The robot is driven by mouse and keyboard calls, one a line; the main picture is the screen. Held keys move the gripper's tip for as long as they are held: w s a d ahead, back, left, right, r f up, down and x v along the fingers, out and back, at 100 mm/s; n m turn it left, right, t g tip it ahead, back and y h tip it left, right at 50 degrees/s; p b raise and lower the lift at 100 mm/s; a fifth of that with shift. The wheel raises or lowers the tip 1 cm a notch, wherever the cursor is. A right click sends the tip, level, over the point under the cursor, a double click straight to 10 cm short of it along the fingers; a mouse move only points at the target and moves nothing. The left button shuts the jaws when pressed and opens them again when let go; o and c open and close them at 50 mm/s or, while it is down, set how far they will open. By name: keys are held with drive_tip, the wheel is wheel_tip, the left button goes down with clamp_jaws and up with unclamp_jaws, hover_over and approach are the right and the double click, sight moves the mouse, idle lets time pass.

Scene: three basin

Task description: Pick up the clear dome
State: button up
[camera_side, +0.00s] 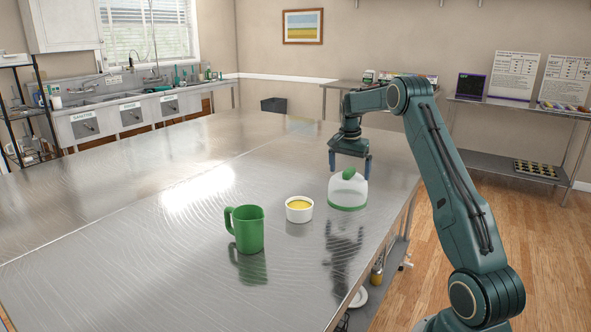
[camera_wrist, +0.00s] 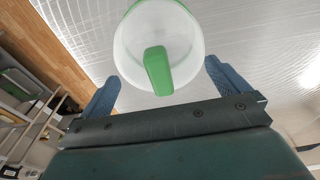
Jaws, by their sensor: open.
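The clear dome (camera_side: 347,191) stands upright on the steel table, with a green rim at its base and a green knob on top. In the wrist view the dome (camera_wrist: 138,46) is seen from above, with its green handle (camera_wrist: 158,71) pointing toward my gripper. My gripper (camera_side: 350,167) is open and empty, pointing down over the dome, seemingly a little behind it in the side view. In the wrist view the blue fingers of my gripper (camera_wrist: 162,88) are spread on either side of the handle, and I see no contact.
A white bowl with yellow contents (camera_side: 299,209) stands left of the dome. A green mug (camera_side: 246,229) stands further left. The steel table (camera_side: 130,240) is otherwise clear, and its right edge runs close to the dome.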

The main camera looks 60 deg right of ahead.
drive_tip(key=shift+f, duration=0.55)
drive_tip(key=c, duration=1)
